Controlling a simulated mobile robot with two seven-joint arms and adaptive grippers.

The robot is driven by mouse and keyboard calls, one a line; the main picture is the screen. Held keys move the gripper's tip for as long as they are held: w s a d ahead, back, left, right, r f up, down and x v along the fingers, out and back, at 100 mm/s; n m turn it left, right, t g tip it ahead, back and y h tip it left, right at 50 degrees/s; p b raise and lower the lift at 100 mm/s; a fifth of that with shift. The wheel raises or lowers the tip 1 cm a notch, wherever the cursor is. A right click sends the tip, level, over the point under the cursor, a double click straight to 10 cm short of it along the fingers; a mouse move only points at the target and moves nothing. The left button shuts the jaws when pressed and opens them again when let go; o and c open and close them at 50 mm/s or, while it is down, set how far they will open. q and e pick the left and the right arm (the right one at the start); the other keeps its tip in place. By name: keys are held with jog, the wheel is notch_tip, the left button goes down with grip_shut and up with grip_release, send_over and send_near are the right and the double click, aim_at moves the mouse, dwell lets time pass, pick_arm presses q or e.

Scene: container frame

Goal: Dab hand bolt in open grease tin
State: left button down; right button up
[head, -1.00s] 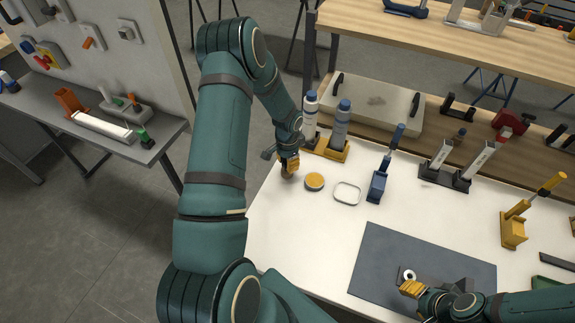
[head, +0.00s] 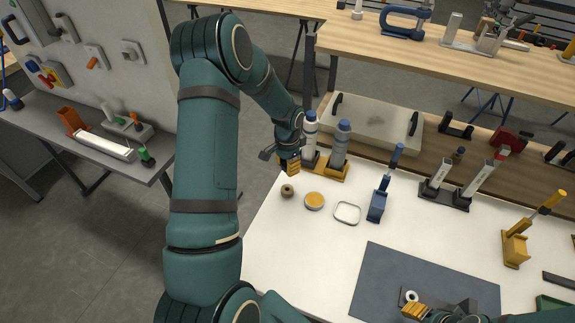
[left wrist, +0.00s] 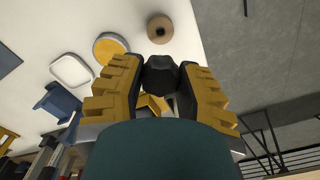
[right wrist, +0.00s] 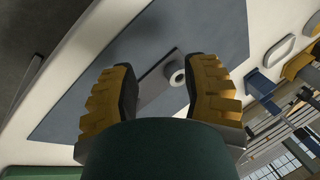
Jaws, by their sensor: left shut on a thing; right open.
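The open grease tin (head: 314,201), a low round tin filled with yellow, stands on the white table; it also shows in the left wrist view (left wrist: 110,47). My left gripper (head: 291,166) is up and away from the tin, behind and left of it in the head view. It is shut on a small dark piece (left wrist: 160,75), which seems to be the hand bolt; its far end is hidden. A brown round holder (head: 287,190) with a dark hole stands left of the tin. My right gripper (head: 422,311) is open and empty near the dark mat's front edge.
A white-rimmed square ring (head: 347,213) lies right of the tin. Two bottles (head: 338,146) in a yellow rack stand behind it, near my left gripper. A blue tool stand (head: 378,204) is farther right. A grey plate with a white ring (head: 411,296) lies on the dark mat (head: 435,275).

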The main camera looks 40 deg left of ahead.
pick_arm(q)
jog(key=w+d+f+m+p, duration=0.1)
jog(key=w+d+m+p, duration=0.25)
jog(key=d+m, duration=0.6)
jog(key=shift+n, duration=0.25)
jog(key=shift+s+f+b, duration=0.15)
jog(key=shift+f+b, duration=0.6)
jog(key=shift+f, duration=0.9)
jog(key=shift+s+f+b, duration=0.1)
jog(key=shift+f+b, duration=0.6)
jog(key=shift+f, duration=0.9)
pick_arm(e)
jog(key=shift+r, duration=0.35)
pick_arm(q)
jog(key=shift+d+f+b, duration=0.1)
jog(key=shift+f+b, duration=0.5)
pick_arm(e)
jog(key=shift+f, duration=0.6)
pick_arm(q)
jog(key=shift+r, duration=0.1)
notch_tip(320, 180, up, 7)
jog(key=p, duration=0.4)
pick_arm(e)
jog(key=shift+r, duration=2.2)
